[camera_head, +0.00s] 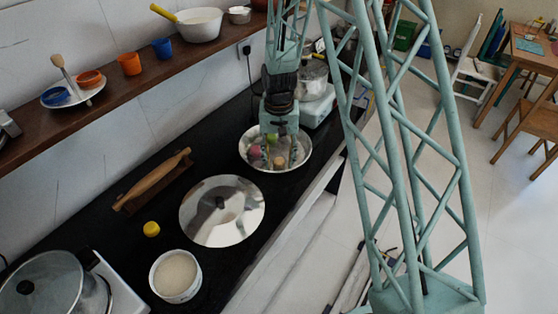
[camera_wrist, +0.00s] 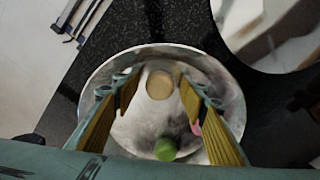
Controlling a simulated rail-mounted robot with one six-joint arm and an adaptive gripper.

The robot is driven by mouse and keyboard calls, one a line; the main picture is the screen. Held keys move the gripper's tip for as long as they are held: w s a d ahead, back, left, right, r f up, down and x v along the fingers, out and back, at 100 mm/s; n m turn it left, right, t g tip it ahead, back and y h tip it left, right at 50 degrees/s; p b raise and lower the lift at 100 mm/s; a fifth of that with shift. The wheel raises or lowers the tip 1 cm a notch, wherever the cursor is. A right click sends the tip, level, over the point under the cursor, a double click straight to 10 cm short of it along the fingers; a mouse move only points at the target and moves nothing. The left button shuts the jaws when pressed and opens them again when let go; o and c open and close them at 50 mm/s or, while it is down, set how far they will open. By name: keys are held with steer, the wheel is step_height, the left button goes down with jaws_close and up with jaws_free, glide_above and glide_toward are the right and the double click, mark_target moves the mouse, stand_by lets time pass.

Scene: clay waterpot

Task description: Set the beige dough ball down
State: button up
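A beige dough ball (camera_head: 279,162) rests in a wide metal bowl (camera_head: 303,160) on the dark counter. In the wrist view the beige ball (camera_wrist: 159,85) lies on the bowl's floor between my fingertips, with a gap visible on each side. My gripper (camera_head: 280,150) points down into the bowl. The wrist view shows my gripper (camera_wrist: 160,88) open, its two yellowish fingers spread apart. A green ball (camera_wrist: 166,149) and a pink ball (camera_wrist: 196,127) are also in the bowl; the right finger partly hides the pink one.
A round shiny metal plate (camera_head: 240,225) lies left of the bowl. A rolling pin (camera_head: 155,180), a yellow lidded item (camera_head: 151,229) and a white tub (camera_head: 175,275) are farther left. A pot (camera_head: 313,75) stands behind the bowl. A wooden shelf (camera_head: 120,88) runs along the wall.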

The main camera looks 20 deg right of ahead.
mark_target(279, 161)
steer(key=shift+r, duration=0.15)
step_height(279, 161, up, 12)
steer(key=p, duration=0.1)
steer(key=shift+p, duration=0.4)
stand_by(0.4)
stand_by(0.8)
